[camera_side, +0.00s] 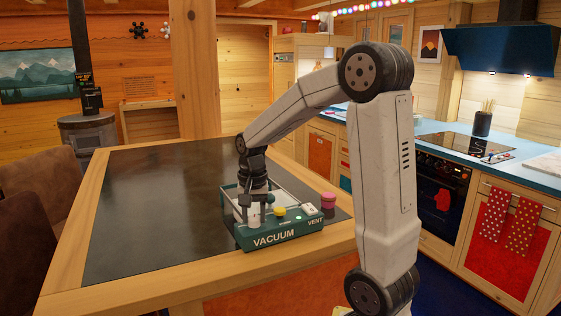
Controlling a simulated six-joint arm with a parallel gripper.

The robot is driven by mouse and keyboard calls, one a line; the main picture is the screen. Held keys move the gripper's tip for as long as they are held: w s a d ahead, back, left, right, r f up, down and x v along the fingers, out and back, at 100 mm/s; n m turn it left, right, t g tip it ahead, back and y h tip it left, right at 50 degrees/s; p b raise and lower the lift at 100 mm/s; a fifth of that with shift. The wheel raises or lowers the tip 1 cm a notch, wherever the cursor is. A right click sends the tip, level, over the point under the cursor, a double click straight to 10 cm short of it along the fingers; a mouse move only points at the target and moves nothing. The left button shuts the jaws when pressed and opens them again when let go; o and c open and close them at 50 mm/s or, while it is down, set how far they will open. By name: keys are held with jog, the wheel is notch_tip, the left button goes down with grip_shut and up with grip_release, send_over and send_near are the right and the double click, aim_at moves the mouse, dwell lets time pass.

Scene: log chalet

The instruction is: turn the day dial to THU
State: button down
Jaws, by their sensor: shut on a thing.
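A teal box (283,235) marked VACUUM and VENT on its front stands near the front right edge of the dark table top. No dial with day names can be made out, and THU cannot be read anywhere. My gripper (255,207) points down over the left part of the box. It is shut on a small pale upright knob (254,217), with its fingers at either side. A yellow knob (280,211) and a small whitish part (309,209) sit on the box top, right of my gripper. My gripper hides some of the box top behind it.
A pink and dark red round container (328,202) stands just behind the box's right end. The dark table top (150,210) is clear to the left, inside a wooden rim (75,255). A kitchen counter (432,130) runs behind on the right.

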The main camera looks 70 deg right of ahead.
aim_at(254, 217)
jog(key=shift+r+m, duration=0.1)
jog(key=shift+m, duration=0.4)
jog(key=c, duration=0.5)
grip_release()
jog(key=shift+c, duration=0.2)
jog(key=shift+r, duration=3.9)
